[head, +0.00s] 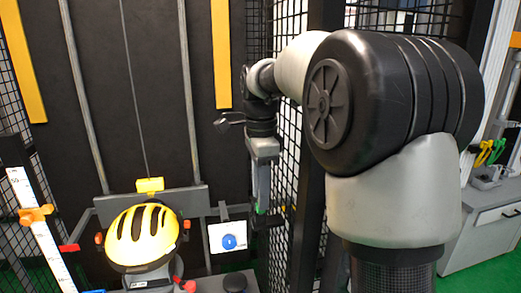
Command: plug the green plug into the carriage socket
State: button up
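My gripper (263,219) hangs pointing down in the middle of the head view, in front of the mesh fence. Its fingertips are dark and small, and I cannot tell whether they are open or shut. A little green shows at its lower end (256,203); I cannot tell whether this is the green plug or part of the gripper. The carriage (178,198) is a grey crossbar left of my gripper, with a yellow helmet (143,236) in front of it. A white panel with a blue disc (229,241) is just left of and below my gripper. I cannot make out the carriage socket.
Two grey guide rails (190,100) and a thin cable run up the dark back wall. A white scale with an orange marker (36,214) stands at left. The mesh fence and its dark post (310,190) are close beside my arm. A grey cabinet (487,235) stands at right.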

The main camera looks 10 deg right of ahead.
notch_tip(320, 180, up, 15)
jog(key=p, duration=0.2)
jog(key=shift+o, duration=0.4)
jog(key=shift+w+f, duration=0.1)
dwell(0.4)
jog(key=shift+a+f, duration=0.15)
jog(key=shift+a, duration=0.15)
jog(key=a+f+h+b, duration=0.1)
jog(key=a+h+b, duration=0.1)
jog(key=a+h, duration=0.35)
jog(key=shift+y, duration=0.55)
jog(key=b+x, duration=0.1)
jog(key=x, duration=0.4)
jog(key=b+x, duration=0.1)
jog(key=x, duration=0.4)
jog(key=b+x, duration=0.1)
jog(key=x, duration=0.4)
jog(key=shift+a+f, duration=0.25)
jog(key=shift+f, duration=0.1)
jog(key=shift+d+f, duration=0.15)
jog(key=shift+f, duration=0.35)
grip_shut()
